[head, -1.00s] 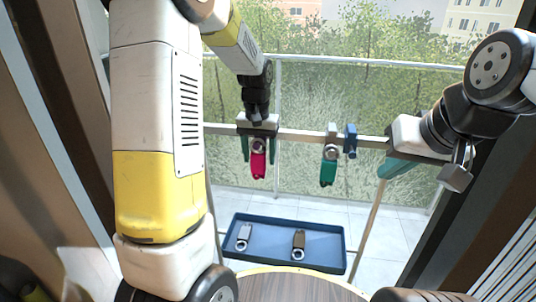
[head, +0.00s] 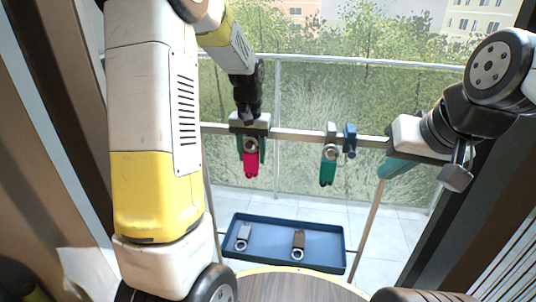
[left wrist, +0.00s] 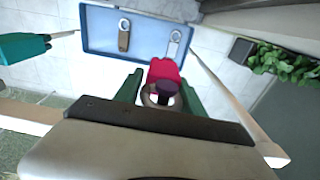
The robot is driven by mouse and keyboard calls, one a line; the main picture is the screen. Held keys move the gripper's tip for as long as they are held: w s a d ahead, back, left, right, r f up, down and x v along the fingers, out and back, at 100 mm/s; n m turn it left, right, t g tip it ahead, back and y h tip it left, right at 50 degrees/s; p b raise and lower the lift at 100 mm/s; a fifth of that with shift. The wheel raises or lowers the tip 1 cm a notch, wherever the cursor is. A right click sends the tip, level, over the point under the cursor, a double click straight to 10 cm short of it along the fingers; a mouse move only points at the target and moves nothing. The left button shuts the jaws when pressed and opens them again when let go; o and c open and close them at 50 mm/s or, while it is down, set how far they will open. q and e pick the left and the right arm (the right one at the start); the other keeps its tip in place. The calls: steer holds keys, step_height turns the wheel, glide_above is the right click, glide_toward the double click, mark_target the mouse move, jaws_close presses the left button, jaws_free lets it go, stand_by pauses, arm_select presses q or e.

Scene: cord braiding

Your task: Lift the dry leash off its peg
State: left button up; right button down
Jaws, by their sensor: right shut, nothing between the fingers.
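A pink-red leash (head: 251,165) with a grey ring hangs at the rail, left of centre. It also shows in the left wrist view (left wrist: 165,72), with a dark round piece in front of its ring. My right gripper (head: 392,168) is shut and empty, right of the teal leash.
A blue peg or clip (head: 350,140) sits on the rail (head: 293,134) beside the teal leash. A blue tray (head: 322,262) below holds a grey clip (head: 242,236) and a brown clip (head: 298,243). A round wooden table top (head: 290,288) is in front. A plant (left wrist: 280,62) stands at one side.

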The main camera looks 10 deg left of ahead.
mark_target(245, 161)
arm_select(q)
steer(key=shift+s+a+f+g, duration=0.1)
steer(key=shift+s+f+g, duration=0.1)
steer(key=shift+s+f, duration=0.3)
steer(key=shift+s+a+f+g, duration=0.1)
steer(key=shift+s+f+g, duration=0.15)
steer(key=shift+f, duration=0.4)
steer(key=c, duration=0.8)
steer(key=shift+o, duration=0.2)
steer(key=shift+r, duration=0.2)
steer(key=shift+a+r, duration=0.15)
steer(key=shift+a, duration=0.05)
steer(key=shift+s+a, duration=0.2)
steer(key=shift+a, duration=0.3)
steer(key=shift+r, duration=0.1)
steer(key=shift+w+d+r, duration=0.1)
steer(key=shift+d+r, duration=0.1)
steer(key=shift+d, duration=0.25)
steer(key=shift+d+r, duration=0.2)
steer(key=shift+d, duration=0.25)
steer(key=shift+w+d+r, duration=0.1)
steer(key=shift+r, duration=0.45)
